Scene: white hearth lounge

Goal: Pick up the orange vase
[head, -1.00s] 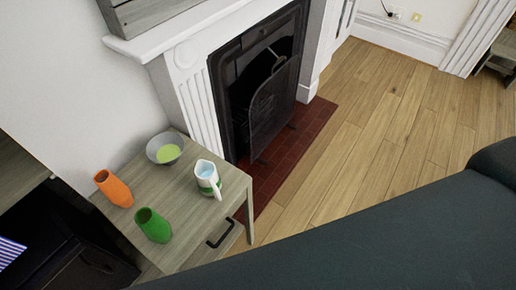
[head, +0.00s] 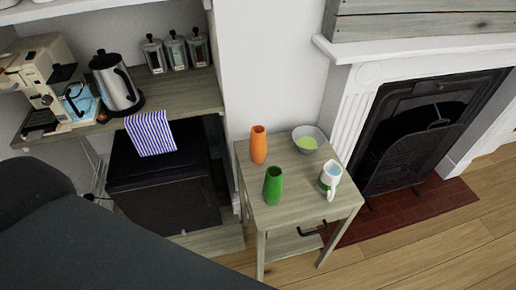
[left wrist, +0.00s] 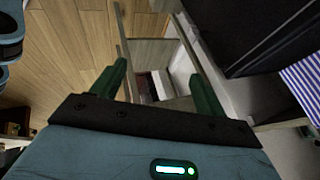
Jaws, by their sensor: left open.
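The orange vase (head: 259,145) stands upright near the back left corner of a small grey-wood side table (head: 296,214) in the head view. A green vase (head: 273,186) stands just in front of it, slightly right and apart. My left gripper (left wrist: 160,80) shows only in the left wrist view, with its two green fingers spread and nothing between them. The orange vase is not visible in that view, so the gripper is away from it. My right gripper is in neither view.
A bowl (head: 308,139) and a white jug (head: 330,178) share the tabletop. A fireplace (head: 421,137) is right. A counter (head: 188,95) with a coffee machine (head: 44,84), kettle (head: 117,83) and striped towel (head: 151,133) is left. Floor (head: 430,252) is clear at front right.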

